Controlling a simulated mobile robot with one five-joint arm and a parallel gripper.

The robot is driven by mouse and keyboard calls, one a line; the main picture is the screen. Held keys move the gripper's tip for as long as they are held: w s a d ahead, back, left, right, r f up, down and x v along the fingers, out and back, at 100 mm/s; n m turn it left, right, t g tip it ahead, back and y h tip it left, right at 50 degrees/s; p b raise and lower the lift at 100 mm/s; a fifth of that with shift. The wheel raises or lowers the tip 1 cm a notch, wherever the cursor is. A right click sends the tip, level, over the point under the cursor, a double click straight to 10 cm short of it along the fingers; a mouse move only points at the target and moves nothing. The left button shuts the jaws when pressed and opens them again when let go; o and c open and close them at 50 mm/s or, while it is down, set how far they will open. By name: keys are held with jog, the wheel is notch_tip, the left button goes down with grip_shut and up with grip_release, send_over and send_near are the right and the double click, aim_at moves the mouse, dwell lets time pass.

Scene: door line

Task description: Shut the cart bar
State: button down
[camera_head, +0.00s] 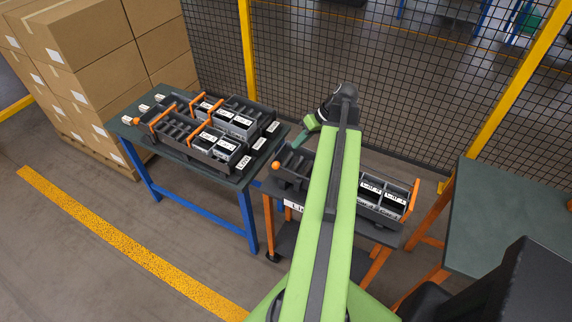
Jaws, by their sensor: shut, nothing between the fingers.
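The cart (287,238) has orange legs and a dark top, and stands in the middle behind my arm. A dark carrier (292,163) lies on it, with labelled bins at its right end and an orange handle (411,198) there. An orange knob (277,166) shows at the cart's left end; it may belong to the bar. My arm hides the middle of the cart, so I cannot tell how the bar stands. My gripper (297,142) is shut and empty, pointing down-left above the carrier's far left part. I cannot tell whether it touches anything.
A blue-legged table (200,170) with more carriers stands left of the cart, a narrow gap between them. A dark green table (505,215) is at right. A mesh fence (420,110) runs behind. Stacked boxes (100,60) stand at back left. Floor with a yellow line (120,240) is clear at front left.

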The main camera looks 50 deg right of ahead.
jog(key=s+d+t, duration=0.1)
jog(key=s+d, duration=0.3)
jog(key=b+x, duration=0.8)
jog(key=x, duration=0.2)
jog(key=shift+d+b, duration=0.1)
jog(key=shift+b, duration=0.2)
jog(key=a, duration=0.1)
jog(key=w+a, duration=0.1)
jog(key=a, duration=0.1)
jog(key=shift+w+a, duration=0.1)
jog(key=shift+w, duration=0.05)
jog(key=shift+w+a, duration=0.2)
jog(key=shift+a, duration=0.15)
